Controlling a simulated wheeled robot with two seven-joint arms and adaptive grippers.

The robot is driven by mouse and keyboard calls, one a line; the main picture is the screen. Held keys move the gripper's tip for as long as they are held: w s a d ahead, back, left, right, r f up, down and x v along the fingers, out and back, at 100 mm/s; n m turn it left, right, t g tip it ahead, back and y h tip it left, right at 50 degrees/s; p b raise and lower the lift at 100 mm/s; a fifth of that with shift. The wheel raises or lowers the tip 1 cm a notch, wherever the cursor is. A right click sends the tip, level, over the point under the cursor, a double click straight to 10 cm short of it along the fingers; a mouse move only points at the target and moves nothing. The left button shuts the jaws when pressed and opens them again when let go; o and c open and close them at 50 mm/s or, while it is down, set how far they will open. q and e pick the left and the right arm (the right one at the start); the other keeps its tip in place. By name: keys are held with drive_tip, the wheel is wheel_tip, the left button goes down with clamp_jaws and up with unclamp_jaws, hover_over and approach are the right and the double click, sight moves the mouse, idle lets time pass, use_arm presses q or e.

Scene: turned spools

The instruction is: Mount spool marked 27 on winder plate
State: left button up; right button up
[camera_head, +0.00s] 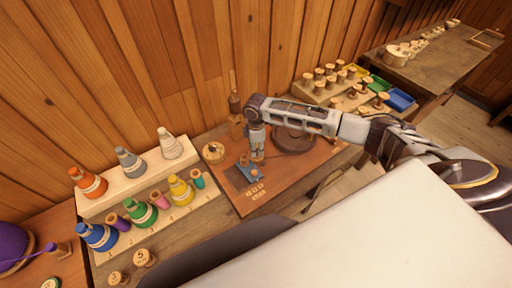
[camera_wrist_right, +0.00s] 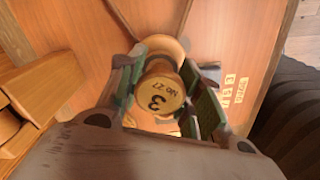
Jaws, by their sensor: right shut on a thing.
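A wooden spool (camera_wrist_right: 160,97) fills the middle of the right wrist view. My right gripper (camera_wrist_right: 166,72) is shut on this spool, one green-padded finger on each side. In the head view my right gripper (camera_head: 257,155) points down over the reddish-brown board (camera_head: 290,180), close to a small blue piece (camera_head: 248,172). I cannot tell whether the spool touches the board. A dark round disc (camera_head: 295,141) lies on the board behind the arm. My left gripper is not in view.
Left stands a stepped rack with coloured thread cones (camera_head: 138,213) and numbered places. Numbered spools (camera_head: 144,257) lie in front. A round wooden piece (camera_head: 213,152) and a dark upright tool (camera_head: 235,105) are near the gripper. Behind the arm are more spools (camera_head: 330,72) and coloured bins (camera_head: 400,99).

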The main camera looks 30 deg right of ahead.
drive_tip(key=shift+f, duration=0.6)
idle(0.3)
drive_tip(key=o, duration=0.6)
drive_tip(key=shift+r, duration=0.1)
drive_tip(key=shift+r+p, duration=0.7)
drive_tip(key=shift+r, duration=4.75)
drive_tip(key=shift+s+f, duration=0.1)
